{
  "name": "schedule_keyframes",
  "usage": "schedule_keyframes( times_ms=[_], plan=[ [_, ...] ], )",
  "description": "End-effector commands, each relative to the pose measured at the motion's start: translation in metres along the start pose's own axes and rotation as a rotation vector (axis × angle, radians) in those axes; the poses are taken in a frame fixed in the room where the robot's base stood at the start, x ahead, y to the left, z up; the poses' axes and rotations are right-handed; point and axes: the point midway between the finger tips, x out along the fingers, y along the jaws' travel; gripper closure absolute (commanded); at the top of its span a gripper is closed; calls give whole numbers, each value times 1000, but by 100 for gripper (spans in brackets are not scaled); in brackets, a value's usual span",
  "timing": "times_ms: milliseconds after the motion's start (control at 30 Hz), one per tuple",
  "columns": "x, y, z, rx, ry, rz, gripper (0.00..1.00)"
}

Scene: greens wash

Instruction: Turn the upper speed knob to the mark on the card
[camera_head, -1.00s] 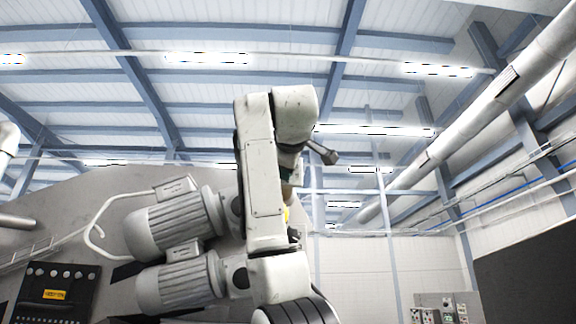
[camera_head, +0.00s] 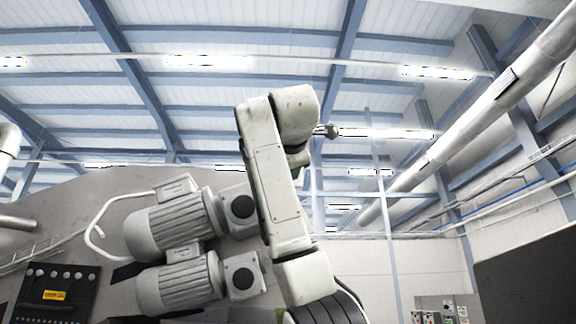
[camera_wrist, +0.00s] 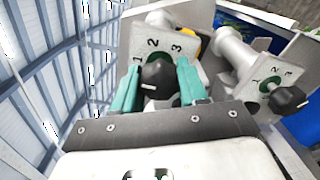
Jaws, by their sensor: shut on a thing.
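In the wrist view, my gripper (camera_wrist: 159,66) has its two teal fingers shut on a black knob (camera_wrist: 157,76), one finger on each side. The knob sits in front of a pale plate marked 1, 2 and 3 (camera_wrist: 153,44). A short white line on the knob points toward the picture's lower left. A second black knob (camera_wrist: 286,99), with its own numbered plate (camera_wrist: 270,77), stands free to the right. I cannot tell from this view which is the upper one. In the head view, my arm hides the gripper and both knobs. I cannot make out the card's mark.
In the head view, two grey ribbed motors (camera_head: 168,229) (camera_head: 178,286) stand one above the other, left of my arm. A black panel with a yellow label (camera_head: 54,295) is at the lower left. Metal housings and cylinders crowd the space around the knobs.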

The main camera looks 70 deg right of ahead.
Motion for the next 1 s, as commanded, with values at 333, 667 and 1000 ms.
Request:
schedule_keyframes(
  times_ms=[333,667,1000],
  plan=[
    [0,-1,-2,-44,3,-3,88],
    [0,-2,-2,-44,3,-5,53],
    [0,-1,-1,-41,1,-2,32]
  ],
)
